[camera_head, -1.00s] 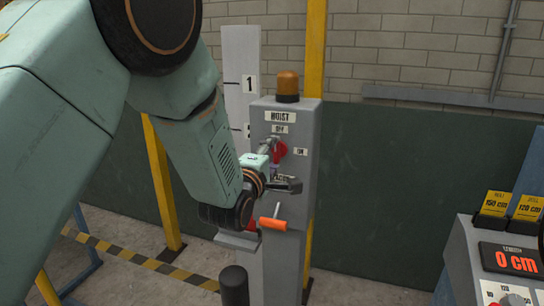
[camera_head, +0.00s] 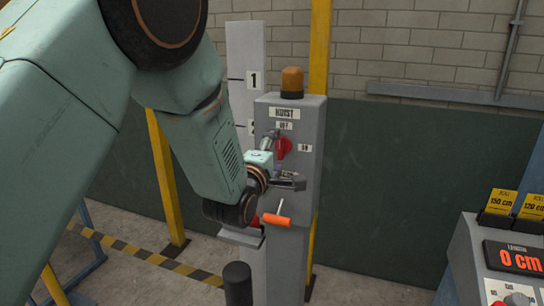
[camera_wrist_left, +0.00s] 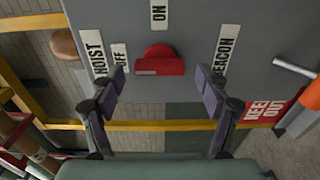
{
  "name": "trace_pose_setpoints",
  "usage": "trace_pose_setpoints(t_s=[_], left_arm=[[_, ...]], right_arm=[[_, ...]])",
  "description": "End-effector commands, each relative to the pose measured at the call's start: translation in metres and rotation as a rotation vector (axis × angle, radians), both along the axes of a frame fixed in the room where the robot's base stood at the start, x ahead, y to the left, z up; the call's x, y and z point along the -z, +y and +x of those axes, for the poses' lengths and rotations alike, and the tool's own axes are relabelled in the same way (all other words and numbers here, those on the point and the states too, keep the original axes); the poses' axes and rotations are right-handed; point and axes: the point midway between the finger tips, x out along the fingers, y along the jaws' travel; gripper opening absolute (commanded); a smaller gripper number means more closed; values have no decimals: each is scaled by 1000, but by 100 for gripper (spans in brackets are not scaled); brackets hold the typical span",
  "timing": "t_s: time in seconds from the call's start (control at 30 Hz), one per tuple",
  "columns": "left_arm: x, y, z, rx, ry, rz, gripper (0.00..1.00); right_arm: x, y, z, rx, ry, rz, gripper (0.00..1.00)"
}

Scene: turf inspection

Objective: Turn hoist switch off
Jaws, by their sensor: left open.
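The red hoist switch (camera_head: 284,148) is on the front of a grey post-mounted box (camera_head: 312,125), with a label above it and one to its right. In the left wrist view the switch (camera_wrist_left: 160,62) has a straight grip bar with a small pale mark towards its left end. The OFF label (camera_wrist_left: 119,57) is left of it and the ON label (camera_wrist_left: 158,14) above it. My left gripper (camera_head: 281,160) is open in front of the box. In the wrist view its purple-padded fingers (camera_wrist_left: 165,92) stand apart on either side of the switch, with no contact visible. My right gripper is out of view.
An amber lamp (camera_head: 292,82) tops the box. An orange-handled lever (camera_head: 277,220) sticks out below the switch. A black post top (camera_head: 237,284) stands lower down. A grey console (camera_head: 470,258) with a 0 cm display is at the right. Yellow posts stand behind.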

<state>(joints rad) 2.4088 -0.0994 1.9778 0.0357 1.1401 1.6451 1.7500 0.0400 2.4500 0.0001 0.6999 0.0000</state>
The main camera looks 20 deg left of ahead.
Motion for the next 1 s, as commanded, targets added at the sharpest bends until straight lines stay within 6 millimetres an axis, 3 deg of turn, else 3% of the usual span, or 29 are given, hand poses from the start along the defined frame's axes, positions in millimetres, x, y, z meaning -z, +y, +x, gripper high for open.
trace_pose_setpoints(t_s=[0.17, 0.6, 0.8, 1.0], left_arm=[[0, 0, -18, 0, 1, 1, 75], [0, 3, -95, -1, 3, 1, 75], [0, 4, -115, 0, 0, 0, 75], [0, 4, -119, 0, 0, 0, 75]], right_arm=[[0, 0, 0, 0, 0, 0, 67], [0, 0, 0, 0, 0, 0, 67], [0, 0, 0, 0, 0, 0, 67], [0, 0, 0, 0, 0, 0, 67]])
